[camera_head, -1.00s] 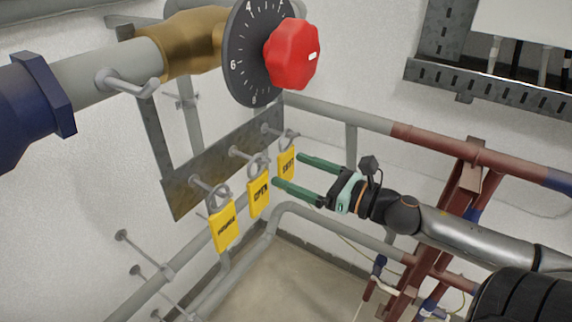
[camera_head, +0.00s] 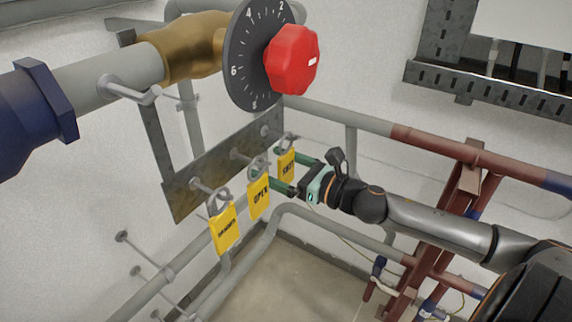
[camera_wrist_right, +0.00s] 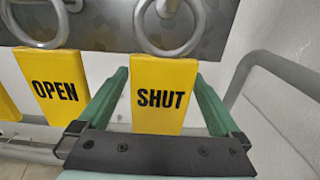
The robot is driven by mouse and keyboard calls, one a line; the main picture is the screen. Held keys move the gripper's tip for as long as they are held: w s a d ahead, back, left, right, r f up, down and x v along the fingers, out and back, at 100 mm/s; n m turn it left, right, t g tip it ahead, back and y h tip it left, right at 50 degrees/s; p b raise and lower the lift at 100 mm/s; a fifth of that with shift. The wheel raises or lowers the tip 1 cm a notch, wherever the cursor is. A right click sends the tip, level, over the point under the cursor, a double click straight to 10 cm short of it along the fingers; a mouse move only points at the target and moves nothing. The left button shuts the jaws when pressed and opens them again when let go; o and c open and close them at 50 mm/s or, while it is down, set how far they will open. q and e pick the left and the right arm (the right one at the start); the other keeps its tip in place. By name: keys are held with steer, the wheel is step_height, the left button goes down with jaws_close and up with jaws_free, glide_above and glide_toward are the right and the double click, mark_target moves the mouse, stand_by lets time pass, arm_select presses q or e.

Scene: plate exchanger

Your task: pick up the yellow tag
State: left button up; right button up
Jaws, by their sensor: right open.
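Three yellow tags hang by rings from pegs on a metal plate in the head view. The SHUT tag (camera_head: 287,165) is farthest right, the OPEN tag (camera_head: 259,197) is in the middle, and another tag (camera_head: 225,230) with small lettering is at left. My right gripper (camera_head: 277,168) is open, with its green fingers reaching to the SHUT tag. In the right wrist view the SHUT tag (camera_wrist_right: 163,95) stands between the two spread fingers of the gripper (camera_wrist_right: 160,90), with gaps on both sides. The OPEN tag (camera_wrist_right: 54,85) is outside the left finger. My left gripper is not in view.
The peg plate (camera_head: 185,190) is behind the tags. A red knob (camera_head: 291,60) on a black dial is above them. A grey pipe (camera_head: 335,120) runs behind to the right, and another bent pipe (camera_head: 290,208) passes below the gripper.

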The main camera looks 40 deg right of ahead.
steer(key=c, duration=1.4)
steer(key=shift+c, duration=0.2)
steer(key=shift+r, duration=0.15)
steer(key=shift+s+d+r, duration=0.25)
steer(key=shift+s, duration=0.35)
steer(key=shift+s+d+r, duration=0.2)
steer(key=shift+s+r, duration=0.05)
steer(key=shift+s, duration=0.3)
steer(key=v, duration=1.5)
steer(key=shift+s+p, duration=0.2)
steer(key=shift+p, duration=0.15)
